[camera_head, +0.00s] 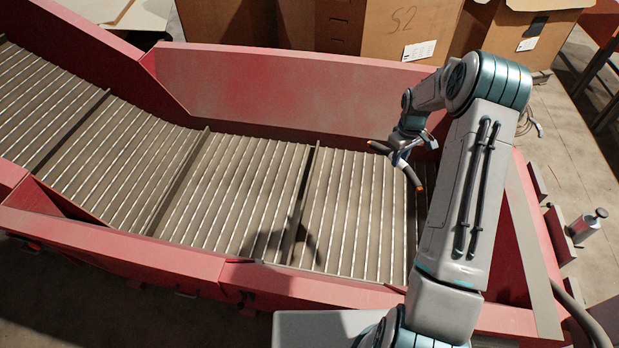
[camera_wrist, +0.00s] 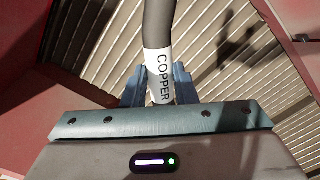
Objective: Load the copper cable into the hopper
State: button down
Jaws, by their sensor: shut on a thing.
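The copper cable (camera_head: 411,175) is a short, dark, bent piece with an orange end, held over the right part of the hopper (camera_head: 290,88). In the wrist view the cable (camera_wrist: 158,25) carries a white label reading COPPER (camera_wrist: 160,75). My gripper (camera_head: 400,158) is shut on the cable at the label; its blue fingers (camera_wrist: 158,88) stand on either side of it. The hopper has red walls and a ribbed grey conveyor floor (camera_head: 230,190). The cable appears above that floor, and no contact with it is visible.
The conveyor slopes up at the left, and its visible floor is empty. Cardboard boxes (camera_head: 400,30) stand behind the back wall. A small metal canister-like object (camera_head: 586,226) is outside the hopper at the right. A loose cable (camera_head: 530,118) lies on the floor behind my arm.

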jog(key=c, duration=1.1)
grip_release()
jog(key=shift+f, duration=0.1)
notch_tip(320, 180, up, 14)
jog(key=shift+f+b, duration=0.1)
jog(key=shift+b, duration=0.9)
